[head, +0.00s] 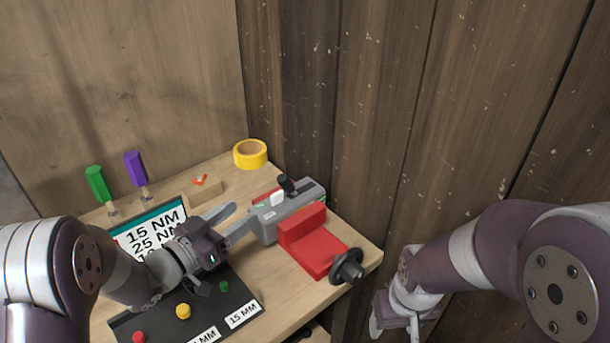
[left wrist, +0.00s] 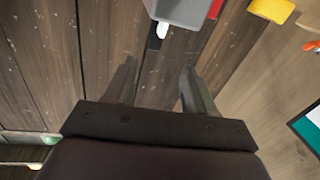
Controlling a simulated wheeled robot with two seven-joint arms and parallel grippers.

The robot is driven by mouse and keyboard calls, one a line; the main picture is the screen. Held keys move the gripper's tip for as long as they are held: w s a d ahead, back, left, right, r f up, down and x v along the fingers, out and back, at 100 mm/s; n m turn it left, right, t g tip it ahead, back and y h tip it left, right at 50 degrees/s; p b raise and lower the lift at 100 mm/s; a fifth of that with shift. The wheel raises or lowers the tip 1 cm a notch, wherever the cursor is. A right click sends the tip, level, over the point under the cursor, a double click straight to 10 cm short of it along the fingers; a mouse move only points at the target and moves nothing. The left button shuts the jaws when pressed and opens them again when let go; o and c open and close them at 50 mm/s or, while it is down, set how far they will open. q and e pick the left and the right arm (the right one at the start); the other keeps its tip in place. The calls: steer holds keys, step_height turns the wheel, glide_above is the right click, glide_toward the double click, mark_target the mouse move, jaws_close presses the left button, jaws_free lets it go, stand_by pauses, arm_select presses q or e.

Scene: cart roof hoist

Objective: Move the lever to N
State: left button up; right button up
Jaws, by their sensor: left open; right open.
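A grey box (head: 290,218) stands on the workbench, with a small black lever (head: 287,186) on top and a white block (head: 277,199) next to it. I cannot read any letter by the lever. My left gripper (head: 243,214) is open and empty, its fingers pointing at the left end of the box. In the left wrist view the grey box (left wrist: 183,11) is at the top, beyond my open fingers (left wrist: 158,92), with small white and black parts at its lower edge. My right gripper (head: 388,322) is open and empty, right of the bench, partly cut off by the frame.
A red vise (head: 312,248) with a black handwheel (head: 347,267) is right of the box. Yellow tape (head: 250,154), green (head: 96,183) and purple (head: 135,167) handled tools are behind. A dark panel (head: 240,295) with coloured knobs lies in front. Wooden walls close the back and right.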

mark_target(280, 184)
arm_select(q)
steer(key=x, duration=0.6)
steer(key=p+x, duration=0.1)
steer(key=x, duration=0.5)
steer(key=shift+s+d+r, duration=0.15)
steer(key=shift+d, duration=0.15)
arm_select(e)
steer(key=shift+s+d+r, duration=0.1)
steer(key=shift+s+r, duration=0.15)
steer(key=shift+r, duration=0.3)
